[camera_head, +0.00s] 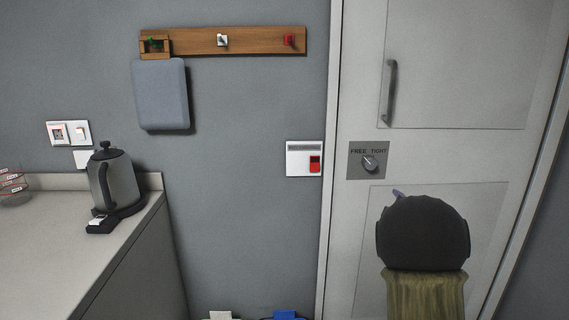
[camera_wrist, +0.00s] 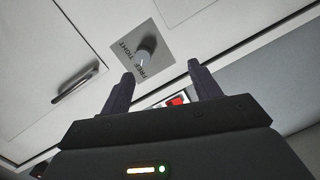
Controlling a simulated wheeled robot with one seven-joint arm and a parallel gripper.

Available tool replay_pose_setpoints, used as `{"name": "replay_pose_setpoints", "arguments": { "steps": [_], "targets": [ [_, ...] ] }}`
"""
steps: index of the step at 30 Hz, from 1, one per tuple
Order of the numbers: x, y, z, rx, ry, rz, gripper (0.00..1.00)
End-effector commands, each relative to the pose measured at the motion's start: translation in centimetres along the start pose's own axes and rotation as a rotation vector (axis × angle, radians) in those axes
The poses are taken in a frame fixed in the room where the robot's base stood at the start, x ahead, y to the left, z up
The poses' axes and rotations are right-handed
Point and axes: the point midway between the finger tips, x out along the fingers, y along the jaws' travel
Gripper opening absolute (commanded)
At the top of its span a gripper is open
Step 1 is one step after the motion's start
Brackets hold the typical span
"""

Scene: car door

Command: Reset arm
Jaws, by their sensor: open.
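My gripper (camera_wrist: 161,75) is open in the wrist view, its two dark fingers apart with nothing between them. Beyond the fingers is a grey plate marked FREE and TIGHT with a round knob (camera_wrist: 145,58); the fingers look apart from it. In the head view my arm's dark, rounded end (camera_head: 425,235) is in front of the lower door panel. Only a small bluish tip shows at its top left; the rest of the gripper is hidden behind it. The knob (camera_head: 369,163) is on the pale door (camera_head: 450,155), up and left of my arm's end.
A vertical door handle (camera_head: 391,92) is above the knob. A red and white wall switch (camera_head: 315,164) is left of the door. A wooden hook rail (camera_head: 190,41) holds a grey-blue board (camera_head: 162,95). A kettle (camera_head: 117,180) stands on the left counter (camera_head: 60,250).

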Motion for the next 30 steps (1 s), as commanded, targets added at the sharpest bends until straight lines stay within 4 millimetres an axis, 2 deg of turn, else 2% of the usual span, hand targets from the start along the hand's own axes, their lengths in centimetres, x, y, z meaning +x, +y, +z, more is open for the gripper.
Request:
{"name": "replay_pose_setpoints", "arguments": {
  "steps": [5, 6, 8, 12, 15, 21, 27, 30],
  "targets": [
    [-6.1, -6.4, -0.5, 0.387, -0.202, -0.224, 0.62],
    [-7.8, -8.1, -0.9, 0.465, -0.251, -0.279, 0.62],
    [-10.6, -10.6, -1.6, 0.573, -0.327, -0.362, 0.62],
    [-17.3, -15.6, -3.3, 0.766, -0.499, -0.533, 0.62],
    [-21.9, -18.4, -4.2, 0.857, -0.614, -0.632, 0.62],
    [-29.1, -21.9, -5.5, 0.956, -0.799, -0.764, 0.62],
    [-35.3, -24.2, -6.2, 1.006, -0.960, -0.855, 0.62],
    [-35.4, -22.2, -6.8, 1.008, -0.962, -0.853, 0.62]
  ]
}}
